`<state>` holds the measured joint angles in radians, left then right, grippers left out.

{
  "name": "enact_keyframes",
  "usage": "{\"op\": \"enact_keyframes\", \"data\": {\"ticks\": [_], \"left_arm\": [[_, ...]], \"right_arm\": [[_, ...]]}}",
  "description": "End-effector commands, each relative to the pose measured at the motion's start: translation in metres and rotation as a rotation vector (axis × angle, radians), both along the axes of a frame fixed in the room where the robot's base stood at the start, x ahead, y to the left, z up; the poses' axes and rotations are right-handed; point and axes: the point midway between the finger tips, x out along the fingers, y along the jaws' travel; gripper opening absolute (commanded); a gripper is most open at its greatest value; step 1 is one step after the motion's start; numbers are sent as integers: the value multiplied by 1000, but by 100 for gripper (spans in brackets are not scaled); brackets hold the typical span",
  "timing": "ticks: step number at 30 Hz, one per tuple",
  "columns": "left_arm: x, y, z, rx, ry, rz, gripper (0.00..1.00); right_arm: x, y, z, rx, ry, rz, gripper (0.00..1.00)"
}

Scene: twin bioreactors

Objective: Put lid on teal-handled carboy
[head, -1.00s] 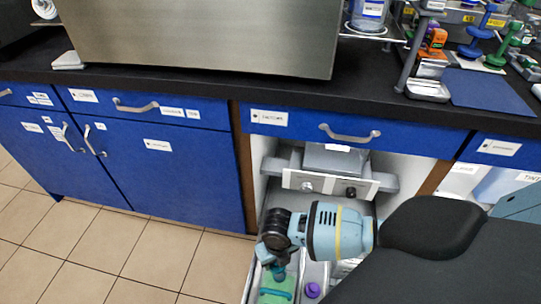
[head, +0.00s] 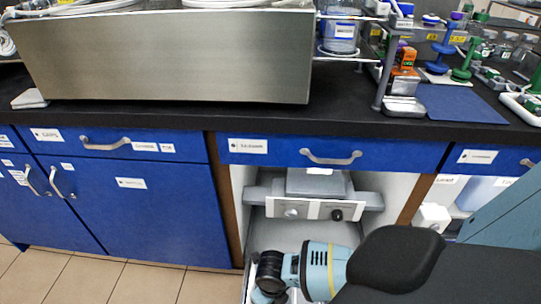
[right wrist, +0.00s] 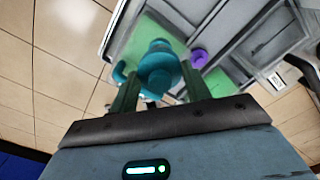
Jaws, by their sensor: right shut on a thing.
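In the right wrist view a teal lid (right wrist: 160,66) sits between the two dark fingers of my right gripper (right wrist: 158,88), which is shut on it. A teal handle (right wrist: 118,72) shows just left of the lid. Behind them is the green carboy body (right wrist: 148,34), inside a grey open drawer. The lid overlaps the carboy in this view; I cannot tell whether it is seated on the neck or held above it. In the head view my right arm reaches down into the drawer, and its gripper and the carboy are cut off by the bottom edge. My left gripper is not in view.
A purple cap (right wrist: 199,58) is right of the teal lid. The drawer (head: 292,235) is pulled out under the counter, with a grey device (head: 315,208) behind my arm. Blue cabinet fronts (head: 125,205) stand to the left. Tiled floor lies beside the drawer.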

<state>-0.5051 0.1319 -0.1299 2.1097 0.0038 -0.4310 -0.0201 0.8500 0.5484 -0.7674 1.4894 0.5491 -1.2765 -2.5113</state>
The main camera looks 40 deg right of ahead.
Motion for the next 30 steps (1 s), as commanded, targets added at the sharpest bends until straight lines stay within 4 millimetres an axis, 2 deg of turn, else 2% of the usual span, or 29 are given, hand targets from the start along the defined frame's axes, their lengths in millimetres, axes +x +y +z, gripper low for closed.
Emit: {"op": "enact_keyframes", "data": {"ticks": [3,12,30], "left_arm": [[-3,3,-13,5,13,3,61],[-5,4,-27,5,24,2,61],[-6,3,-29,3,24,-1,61]], "right_arm": [[-1,0,-15,0,3,0,26],[-1,0,-36,-2,2,0,26],[0,0,-40,-1,0,0,26]]}}
